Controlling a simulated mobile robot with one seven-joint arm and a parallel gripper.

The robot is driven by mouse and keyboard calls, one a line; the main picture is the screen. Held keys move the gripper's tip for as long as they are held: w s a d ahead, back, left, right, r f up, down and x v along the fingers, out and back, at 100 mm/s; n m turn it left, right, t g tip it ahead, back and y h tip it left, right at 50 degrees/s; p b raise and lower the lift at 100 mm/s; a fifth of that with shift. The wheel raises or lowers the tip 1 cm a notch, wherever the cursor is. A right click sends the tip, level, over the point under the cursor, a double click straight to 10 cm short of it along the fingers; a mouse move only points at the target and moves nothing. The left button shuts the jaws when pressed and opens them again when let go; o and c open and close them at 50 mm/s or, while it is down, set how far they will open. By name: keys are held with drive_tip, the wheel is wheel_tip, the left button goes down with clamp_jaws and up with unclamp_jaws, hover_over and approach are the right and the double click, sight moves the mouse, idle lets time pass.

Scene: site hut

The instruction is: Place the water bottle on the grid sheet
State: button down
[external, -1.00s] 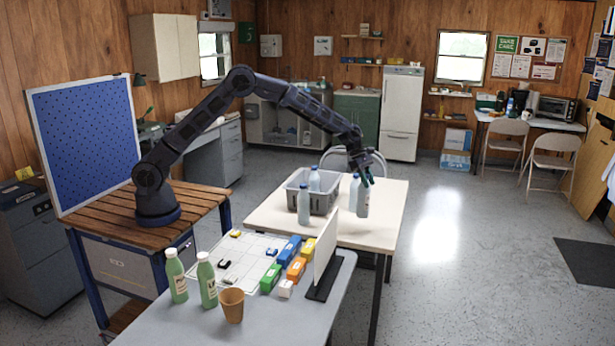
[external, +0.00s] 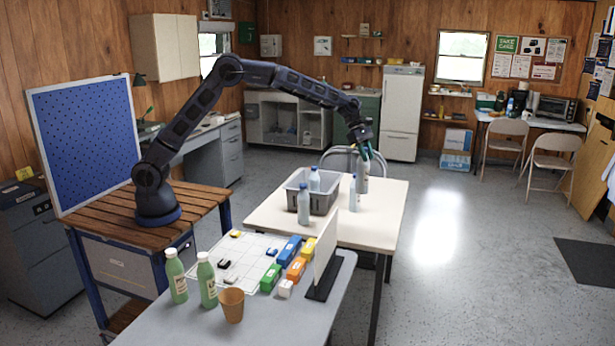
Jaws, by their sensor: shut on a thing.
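My gripper (external: 366,152) is shut on the top of a clear water bottle (external: 363,179) and holds it upright above the far right part of the cream table. Another water bottle (external: 353,196) stands just left of it, partly overlapping it in view. One more (external: 304,207) stands in front of the grey crate (external: 325,205), and another (external: 314,180) shows inside the crate. The white grid sheet (external: 234,248) lies on the nearer grey table, left of the coloured blocks. Small black and yellow pieces lie on it.
Orange, blue, green and white blocks (external: 287,250) line the sheet's right side. A white upright panel (external: 326,247) on a black base stands between them and the cream table (external: 373,232). Two green bottles (external: 208,281) and a brown cup (external: 232,306) stand at the sheet's near side.

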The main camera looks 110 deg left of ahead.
drive_tip(key=s+d+m+g+h, duration=0.3)
drive_tip(key=s+d+m, duration=0.5)
drive_tip(key=s+d, duration=1)
drive_tip(key=s+d+m+g, duration=0.4)
drive_tip(key=s+d+m, duration=0.4)
drive_tip(key=s+d, duration=1)
wheel_tip(320, 180, down, 20)
drive_tip(key=s+a, duration=0.1)
drive_tip(key=s, duration=0.1)
drive_tip(key=shift+s+a+r, duration=0.15)
drive_tip(key=shift+a+r, duration=0.05)
drive_tip(key=shift+a, duration=0.15)
drive_tip(key=shift+f, duration=0.15)
drive_tip(key=c, duration=1.1)
unclamp_jaws()
drive_tip(key=shift+o, duration=0.2)
